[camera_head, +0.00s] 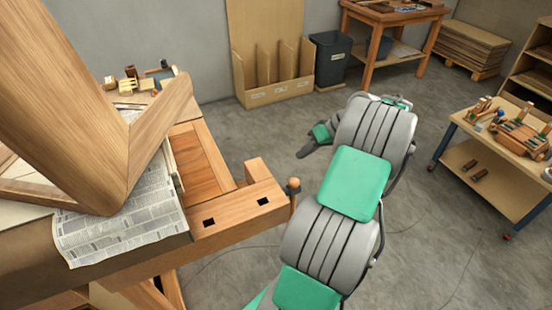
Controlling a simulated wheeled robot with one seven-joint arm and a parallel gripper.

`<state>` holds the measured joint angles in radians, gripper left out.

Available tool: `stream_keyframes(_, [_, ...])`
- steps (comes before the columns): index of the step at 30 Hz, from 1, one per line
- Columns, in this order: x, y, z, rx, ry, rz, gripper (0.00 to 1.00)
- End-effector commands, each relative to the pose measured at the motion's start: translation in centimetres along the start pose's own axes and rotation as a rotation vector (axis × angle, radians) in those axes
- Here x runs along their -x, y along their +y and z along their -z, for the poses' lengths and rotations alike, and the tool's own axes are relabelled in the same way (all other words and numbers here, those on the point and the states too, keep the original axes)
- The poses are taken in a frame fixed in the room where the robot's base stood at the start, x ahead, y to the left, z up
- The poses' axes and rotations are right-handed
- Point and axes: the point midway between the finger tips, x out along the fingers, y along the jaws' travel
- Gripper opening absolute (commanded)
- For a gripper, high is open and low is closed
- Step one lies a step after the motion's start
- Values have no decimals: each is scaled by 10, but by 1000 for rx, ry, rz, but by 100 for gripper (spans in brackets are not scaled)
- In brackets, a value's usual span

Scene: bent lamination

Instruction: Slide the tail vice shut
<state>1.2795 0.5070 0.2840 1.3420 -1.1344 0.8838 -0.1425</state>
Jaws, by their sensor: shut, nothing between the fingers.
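The tail vice (237,207) is a pale wooden block with dark square holes at the right end of the workbench. A raised wooden part (258,170) stands at its far end. An upright handle with a round knob (293,185) is on its right side. I cannot tell clearly how wide any gap between the vice and the bench is.
A bent wooden lamination (85,110) rises over the bench's left side, with newspaper (125,222) under it. Small tools lie at the bench's far end. A board rack (270,92) and a dark bin (331,57) stand by the wall. A cart (505,150) stands right. Floor between is open.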

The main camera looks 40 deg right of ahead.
Motion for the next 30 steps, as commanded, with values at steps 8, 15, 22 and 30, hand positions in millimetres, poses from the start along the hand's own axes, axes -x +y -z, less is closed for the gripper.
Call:
stream_keyframes(8, [-57,-7,3,10,-8,7,0])
stream_keyframes(15, [-100,-14,4,10,-7,4,0])
stream_keyframes(22, [-114,-38,2,7,-5,1,0])
stream_keyframes(30, [-116,-40,2,6,-5,1,0])
